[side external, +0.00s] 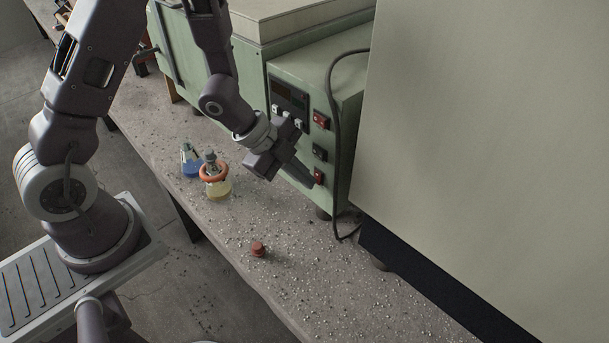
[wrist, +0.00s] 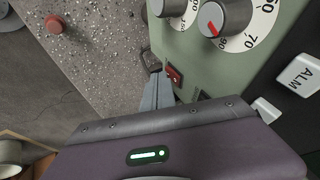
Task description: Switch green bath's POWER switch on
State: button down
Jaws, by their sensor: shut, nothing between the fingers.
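The green bath (side external: 345,95) stands on the bench, with a control panel on its front end. A red rocker switch (side external: 318,177) sits low on the panel, and another red switch (side external: 321,120) sits higher; no POWER label is legible. My gripper (side external: 306,178) is shut and empty, its fingertips close beside the lower red switch. In the wrist view, the shut fingers (wrist: 158,78) point at a red switch (wrist: 174,76) on the green panel. Whether they touch it I cannot tell, nor which way the rocker is tipped.
A black switch (side external: 319,152) lies between the red ones. Dial knobs (wrist: 222,16) and an ALM key (wrist: 300,75) are near. A blue flask (side external: 190,165), a yellow flask (side external: 217,187) and a red stopper (side external: 258,249) stand on the bench. A large pale cabinet (side external: 480,150) blocks the right.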

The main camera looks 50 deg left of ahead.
jog(key=shift+w, duration=0.1)
jog(key=shift+w+f, duration=0.1)
jog(key=shift+w, duration=0.1)
dwell(0.4)
jog(key=shift+r, duration=0.8)
